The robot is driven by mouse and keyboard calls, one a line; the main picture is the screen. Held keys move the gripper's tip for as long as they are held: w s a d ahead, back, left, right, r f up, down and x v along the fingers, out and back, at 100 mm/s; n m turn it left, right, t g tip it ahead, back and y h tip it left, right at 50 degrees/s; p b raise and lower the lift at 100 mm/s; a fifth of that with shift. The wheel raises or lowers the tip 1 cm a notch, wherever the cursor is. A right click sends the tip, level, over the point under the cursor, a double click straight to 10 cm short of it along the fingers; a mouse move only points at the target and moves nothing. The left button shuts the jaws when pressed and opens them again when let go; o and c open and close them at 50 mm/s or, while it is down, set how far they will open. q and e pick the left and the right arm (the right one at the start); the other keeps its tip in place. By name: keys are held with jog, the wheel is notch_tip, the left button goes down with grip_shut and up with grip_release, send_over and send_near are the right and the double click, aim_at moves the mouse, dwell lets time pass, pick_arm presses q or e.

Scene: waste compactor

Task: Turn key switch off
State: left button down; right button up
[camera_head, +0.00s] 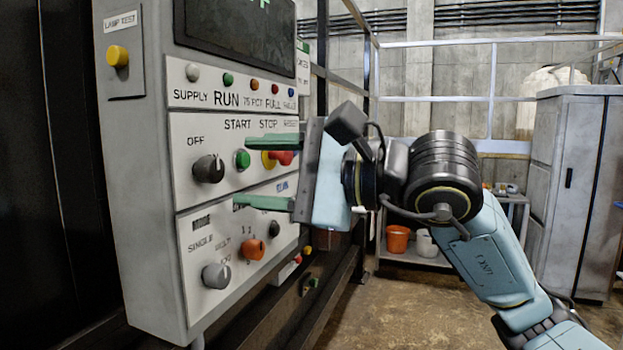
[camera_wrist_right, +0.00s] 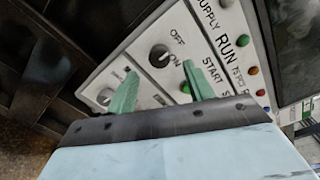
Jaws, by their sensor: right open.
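The black round switch (camera_head: 209,169) sits on the grey control panel (camera_head: 140,200), below the word OFF. In the right wrist view the same switch (camera_wrist_right: 160,56) shows between the words OFF and ON, with a light mark on its face; its exact setting is hard to read. My right gripper (camera_head: 241,171) is open, its two green fingers spread one above the other, pointing left at the panel. The fingertips are to the right of the switch and look apart from it. In the right wrist view the switch lies just beyond the gap between the fingertips (camera_wrist_right: 160,70). My left gripper is not in view.
A green start button (camera_head: 242,159) and a red stop button (camera_head: 283,158) are close to the fingers. Below are a grey knob (camera_head: 216,275) and an orange knob (camera_head: 251,250). A dark screen (camera_head: 235,35) is above. Open floor lies right of the panel, before a grey cabinet (camera_head: 580,190).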

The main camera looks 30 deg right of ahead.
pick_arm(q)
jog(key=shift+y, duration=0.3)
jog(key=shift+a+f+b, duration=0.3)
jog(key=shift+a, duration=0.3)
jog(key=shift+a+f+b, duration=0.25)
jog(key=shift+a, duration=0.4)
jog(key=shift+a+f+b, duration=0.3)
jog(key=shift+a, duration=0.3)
pick_arm(e)
jog(key=v, duration=0.7)
jog(key=shift+s, duration=0.25)
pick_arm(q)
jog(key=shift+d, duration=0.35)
pick_arm(e)
jog(key=shift+d, duration=0.15)
